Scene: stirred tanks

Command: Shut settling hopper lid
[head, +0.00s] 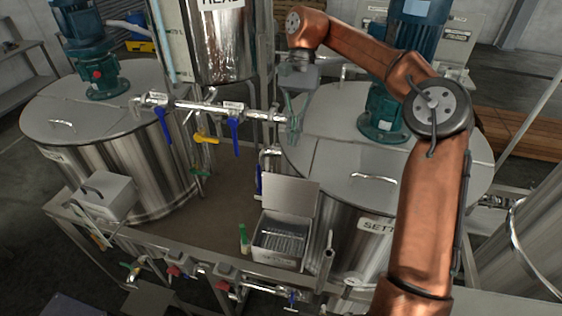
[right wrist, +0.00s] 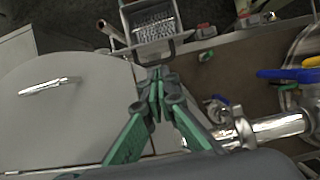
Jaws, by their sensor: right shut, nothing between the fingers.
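The settling hopper (head: 280,252) is a small grey metal box with a grate inside, at the front edge of the deck beside the tank whose label starts "SETT". Its flat lid (head: 290,196) stands up, open, at the back of the box. In the right wrist view the hopper (right wrist: 152,27) is at the top, its grate showing and the lid seen nearly edge-on. My right gripper (head: 294,122) has green fingers, shut and empty, above and behind the lid; its tips (right wrist: 157,80) point toward the hopper. My left gripper is not in view.
The settling tank's flat top (head: 330,155) lies right of the hopper. A pipe with blue-handled valves (head: 210,107) runs left of my right gripper. A second box (head: 104,197), closed, stands at the left. A small green bottle (head: 243,240) stands beside the hopper.

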